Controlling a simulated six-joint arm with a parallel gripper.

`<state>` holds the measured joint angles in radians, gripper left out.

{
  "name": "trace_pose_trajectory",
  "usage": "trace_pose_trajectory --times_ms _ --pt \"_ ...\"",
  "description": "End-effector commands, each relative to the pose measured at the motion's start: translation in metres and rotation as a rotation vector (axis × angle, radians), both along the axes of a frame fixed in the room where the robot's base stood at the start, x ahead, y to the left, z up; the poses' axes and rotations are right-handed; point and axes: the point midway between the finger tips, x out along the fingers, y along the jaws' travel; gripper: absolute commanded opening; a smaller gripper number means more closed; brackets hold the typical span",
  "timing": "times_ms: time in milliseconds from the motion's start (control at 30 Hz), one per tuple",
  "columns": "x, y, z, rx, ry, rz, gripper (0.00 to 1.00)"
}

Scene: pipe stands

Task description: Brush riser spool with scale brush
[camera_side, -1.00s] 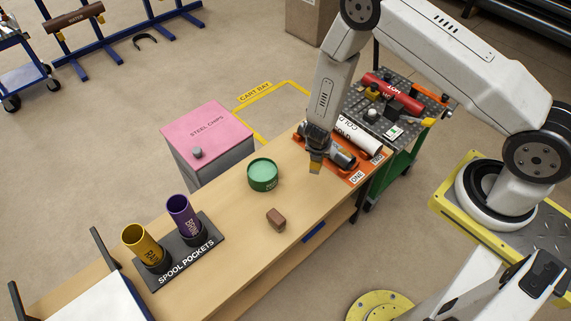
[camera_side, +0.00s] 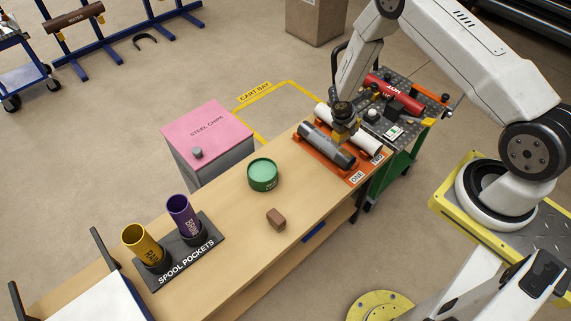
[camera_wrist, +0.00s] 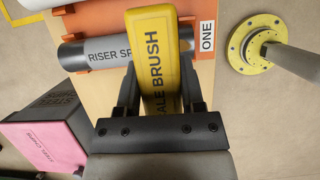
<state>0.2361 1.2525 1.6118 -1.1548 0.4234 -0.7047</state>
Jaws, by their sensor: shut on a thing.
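The riser spool (camera_side: 326,146) is a grey cylinder lying level on the orange stand marked ONE. In the wrist view its labelled side (camera_wrist: 103,52) shows, and the brush hides its middle. My gripper (camera_side: 344,122) is over the right part of the spool, towards the white pipe. It is shut on the yellow scale brush, whose lettered body (camera_wrist: 155,45) stretches across the spool in the wrist view. The bristles are hidden, so I cannot tell whether they touch the spool.
A white pipe (camera_side: 369,140) lies behind the spool on stand TWO. On the bench are a green round container (camera_side: 262,175), a brown block (camera_side: 276,218) and spool pockets (camera_side: 188,252) holding yellow and purple pipes. A pink-topped steel chips bin (camera_side: 206,131) stands behind. The middle bench is mostly clear.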

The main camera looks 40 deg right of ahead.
Motion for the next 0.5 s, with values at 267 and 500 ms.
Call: trace_pose_trajectory --times_ms 267,500 --pt "0.0 0.0 -0.006 0.0 -0.001 0.001 0.03" --pt "0.0 0.0 -0.024 0.0 0.001 0.001 0.03"
